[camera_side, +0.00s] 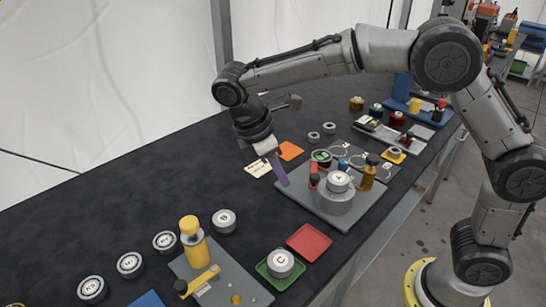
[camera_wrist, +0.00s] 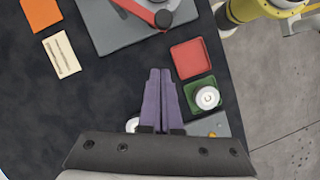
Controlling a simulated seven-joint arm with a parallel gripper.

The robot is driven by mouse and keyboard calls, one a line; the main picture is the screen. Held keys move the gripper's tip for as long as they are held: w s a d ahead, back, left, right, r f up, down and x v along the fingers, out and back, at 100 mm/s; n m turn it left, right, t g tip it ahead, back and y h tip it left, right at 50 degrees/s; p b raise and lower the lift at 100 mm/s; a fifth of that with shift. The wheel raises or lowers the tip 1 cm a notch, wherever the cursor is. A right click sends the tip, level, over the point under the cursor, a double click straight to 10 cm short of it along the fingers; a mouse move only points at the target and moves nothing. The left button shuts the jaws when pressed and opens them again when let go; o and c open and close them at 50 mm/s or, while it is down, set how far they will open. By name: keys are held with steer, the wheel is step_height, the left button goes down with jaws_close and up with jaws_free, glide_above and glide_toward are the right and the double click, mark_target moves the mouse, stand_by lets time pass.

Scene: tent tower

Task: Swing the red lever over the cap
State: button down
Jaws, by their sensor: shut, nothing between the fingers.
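The red lever (camera_side: 314,174) stands on a grey plate (camera_side: 318,212), just left of a silver cylinder with a white lettered cap (camera_side: 338,181) on top. The cap is not clear in that view. My gripper (camera_side: 283,182) is shut and empty, its purple fingers pointing down left of the lever and apart from it. In the wrist view my gripper (camera_wrist: 160,72) points toward the plate with its fingers together.
A red tray (camera_side: 309,242) and a green tray (camera_side: 281,268) holding a round piece lie nearer the front. Orange and cream cards (camera_side: 258,169) lie behind my gripper.

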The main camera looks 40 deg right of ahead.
mark_target(311, 189)
steer(key=shift+s+d+f, duration=0.2)
steer(key=shift+s+d, duration=0.15)
steer(key=shift+d, duration=0.35)
steer(key=shift+s+d+f, duration=0.2)
steer(key=shift+s+d, duration=0.1)
steer(key=shift+d, duration=0.35)
steer(key=shift+s+d+f, duration=0.2)
steer(key=shift+s+d, duration=0.15)
steer(key=shift+d, duration=0.35)
steer(key=shift+s+d+n, duration=0.15)
steer(key=shift+s+n, duration=0.2)
steer(key=shift+n, duration=0.05)
